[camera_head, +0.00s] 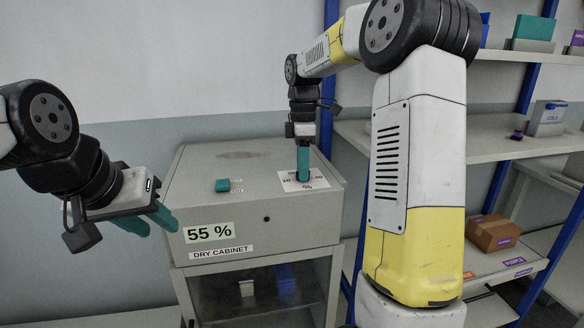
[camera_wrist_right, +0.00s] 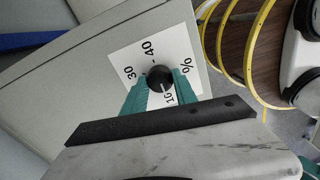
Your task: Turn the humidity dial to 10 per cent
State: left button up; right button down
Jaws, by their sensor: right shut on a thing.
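The humidity dial is a small black knob (camera_wrist_right: 160,77) on a white scale card (camera_wrist_right: 122,60) on top of the dry cabinet (camera_head: 225,160). In the right wrist view the numbers 30, 40 and 10 and a per cent sign show. A light mark at the knob's edge lies on the side of the 10. My right gripper (camera_head: 303,176) reaches down onto the card, its teal fingers shut on the knob from both sides; they hide part of the scale. The cabinet's display (camera_head: 208,232) reads 55 %. My left gripper (camera_head: 150,220) is open and empty, left of the cabinet front.
The cabinet's lower part has a glass door (camera_head: 262,300). A shelf rack on the right holds a cardboard box (camera_head: 493,234) and other items. The cabinet top's left half is mostly clear.

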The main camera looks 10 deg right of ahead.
jog(key=shift+r, duration=0.1)
jog(key=c, duration=1)
grip_release()
jog(key=shift+o, duration=0.2)
jog(key=r, duration=0.7)
jog(key=shift+w+r, duration=0.2)
jog(key=shift+r, duration=0.15)
